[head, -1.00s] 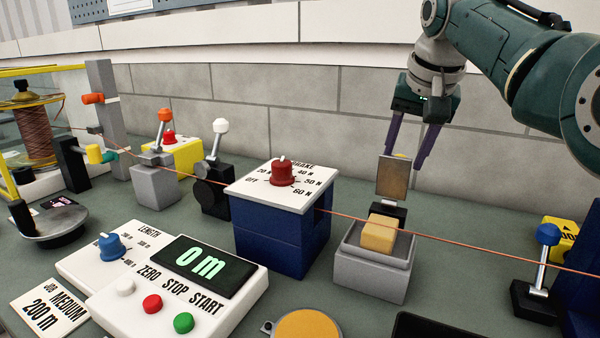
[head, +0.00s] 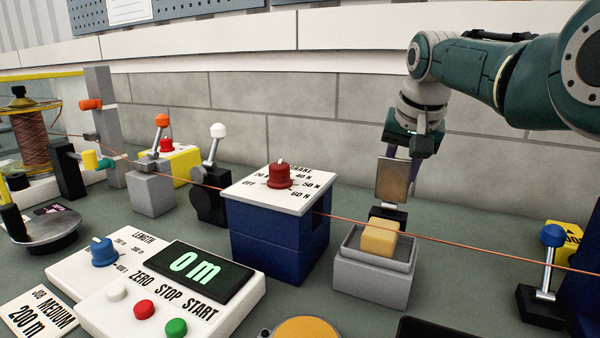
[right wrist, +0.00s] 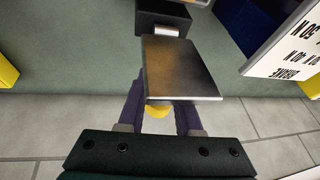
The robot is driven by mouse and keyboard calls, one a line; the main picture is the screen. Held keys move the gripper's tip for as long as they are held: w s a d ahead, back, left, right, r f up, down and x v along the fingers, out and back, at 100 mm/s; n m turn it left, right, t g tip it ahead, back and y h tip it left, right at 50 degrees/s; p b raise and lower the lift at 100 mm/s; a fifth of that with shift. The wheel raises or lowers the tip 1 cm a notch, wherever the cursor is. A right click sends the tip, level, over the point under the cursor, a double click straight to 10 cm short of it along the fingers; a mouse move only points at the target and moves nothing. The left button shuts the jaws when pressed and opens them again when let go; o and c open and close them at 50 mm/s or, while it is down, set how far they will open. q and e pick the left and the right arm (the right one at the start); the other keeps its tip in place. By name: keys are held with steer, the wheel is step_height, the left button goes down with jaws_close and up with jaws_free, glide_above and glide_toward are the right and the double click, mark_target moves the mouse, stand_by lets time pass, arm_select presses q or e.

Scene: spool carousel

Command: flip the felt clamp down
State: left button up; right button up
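The felt clamp is a grey box (head: 372,280) with a yellow felt pad (head: 380,238) on top and a brown metal flap (head: 392,180) hinged at a black block behind it. The flap stands upright. An orange-brown wire (head: 470,243) runs across the pad. My right gripper (head: 402,165) is behind the flap, pointing down; the flap partly hides its purple fingers. In the right wrist view the fingers (right wrist: 161,112) are apart, with the flap (right wrist: 180,68) in front of them and a yellow tab (right wrist: 158,110) between them. My left gripper is out of view.
The blue brake box (head: 280,235) with its red knob stands left of the clamp. A blue-knobbed lever (head: 548,255) stands to the right. The brick wall (head: 300,105) is close behind. The counter between clamp and blue-knobbed lever is mostly clear apart from the wire crossing above.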

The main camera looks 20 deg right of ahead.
jaws_close()
steer(key=shift+r, duration=0.1)
stand_by(1.0)
